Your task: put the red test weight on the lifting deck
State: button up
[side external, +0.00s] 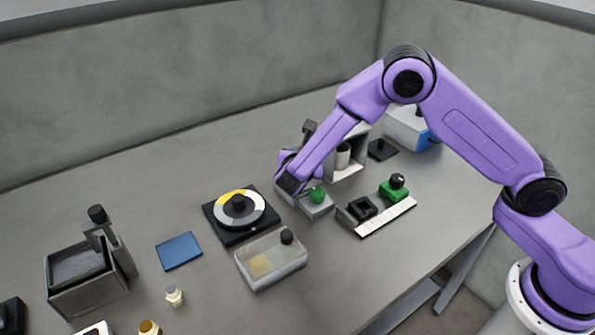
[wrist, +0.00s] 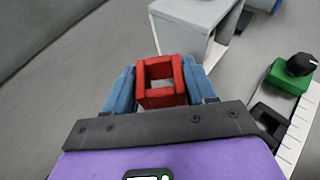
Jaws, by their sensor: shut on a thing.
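My gripper (wrist: 160,84) shows in the wrist view with its two blue fingers shut on the sides of a red, square, hollow-topped block, which I take to be the red test weight (wrist: 162,98). In the side external view my gripper (side external: 289,184) is low over the table, beside a grey block with a green knob (side external: 317,195). The red weight is hidden from that view. A grey box with a dark top, a post and a black knob (side external: 85,268) stands at the far left; it may be the lifting deck, but I cannot tell for sure.
A turntable with a yellow and grey disc (side external: 240,209) and a clear bin (side external: 271,262) lie left of my gripper. A blue plate (side external: 179,251) is flat farther left. A white strip with a green block (side external: 394,190) and a grey open-fronted stand (side external: 345,158) are to the right.

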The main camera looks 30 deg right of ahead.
jog(key=w+f, duration=0.2)
jog(key=f, duration=0.1)
jog(key=shift+w+a+f, duration=0.2)
jog(key=shift+w+a, duration=0.1)
jog(key=shift+w, duration=0.1)
jog(key=shift+f, duration=1.55)
jog(key=shift+f, duration=0.15)
jog(key=o, duration=1.3)
jog(key=shift+r, duration=0.2)
jog(key=v, duration=1.2)
